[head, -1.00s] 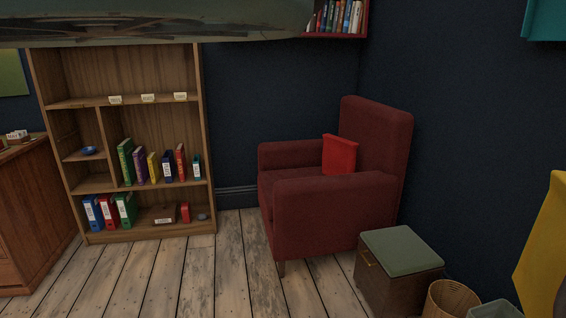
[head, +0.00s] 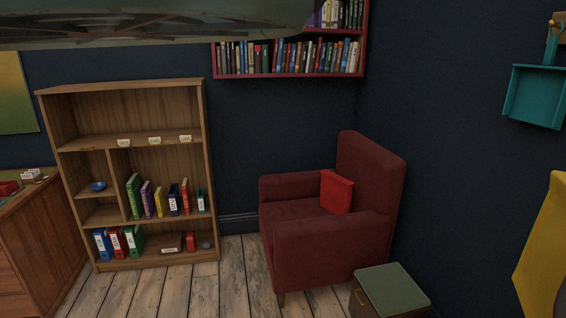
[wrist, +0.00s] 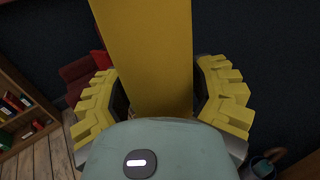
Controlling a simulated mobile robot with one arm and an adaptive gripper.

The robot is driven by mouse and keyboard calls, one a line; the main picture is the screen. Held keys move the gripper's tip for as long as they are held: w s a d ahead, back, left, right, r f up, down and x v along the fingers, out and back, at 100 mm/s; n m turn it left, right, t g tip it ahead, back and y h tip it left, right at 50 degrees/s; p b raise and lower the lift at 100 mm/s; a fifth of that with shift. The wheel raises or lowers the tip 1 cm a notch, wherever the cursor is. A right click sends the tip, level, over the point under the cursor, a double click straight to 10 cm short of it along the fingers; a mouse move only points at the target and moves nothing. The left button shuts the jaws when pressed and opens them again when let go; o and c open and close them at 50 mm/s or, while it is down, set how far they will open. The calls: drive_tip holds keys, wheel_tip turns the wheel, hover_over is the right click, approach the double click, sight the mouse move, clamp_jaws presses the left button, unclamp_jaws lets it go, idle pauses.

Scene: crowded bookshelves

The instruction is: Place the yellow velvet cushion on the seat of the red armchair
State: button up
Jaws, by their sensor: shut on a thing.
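The yellow cushion (wrist: 148,55) fills the middle of the wrist view, between the two yellow ridged fingers of my gripper (wrist: 160,98), which is shut on it. In the head view part of the yellow cushion (head: 541,255) shows at the right edge, held up; the gripper is out of that view. The red armchair (head: 322,240) stands in the corner, to the left of the cushion and apart from it. A bright red cushion (head: 337,192) leans upright against its backrest. In the wrist view the armchair (wrist: 78,76) is partly hidden behind the cushion and left finger.
A dark box with a green lid (head: 392,290) stands in front of the armchair. A wooden bookcase (head: 140,88) is at its left. Floorboards (head: 240,270) between bookcase and chair are clear.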

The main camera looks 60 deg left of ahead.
drive_tip(key=r+h+p, duration=0.1)
drive_tip(key=r+p, duration=0.5)
drive_tip(key=p, duration=0.1)
drive_tip(key=a+r+m+t+h+p, duration=0.1)
drive_tip(key=r+p, duration=0.6)
drive_tip(key=r+m+h+p, duration=0.1)
drive_tip(key=r+p, duration=0.5)
drive_tip(key=shift+w+a+r+h+p, duration=0.1)
drive_tip(key=shift+a+r+h+p, duration=0.1)
drive_tip(key=shift+h+p, duration=0.15)
drive_tip(key=s+r+m+h+p, duration=0.2)
drive_tip(key=r+p, duration=0.5)
drive_tip(key=p, duration=0.3)
drive_tip(key=s+d+r+m+t+h+p, duration=0.1)
drive_tip(key=r+h+p, duration=0.2)
drive_tip(key=r+p, duration=0.5)
drive_tip(key=shift+s+d+m+p, duration=0.2)
drive_tip(key=shift+s+m+p, duration=0.2)
drive_tip(key=shift+p, duration=0.7)
drive_tip(key=shift+r, duration=0.2)
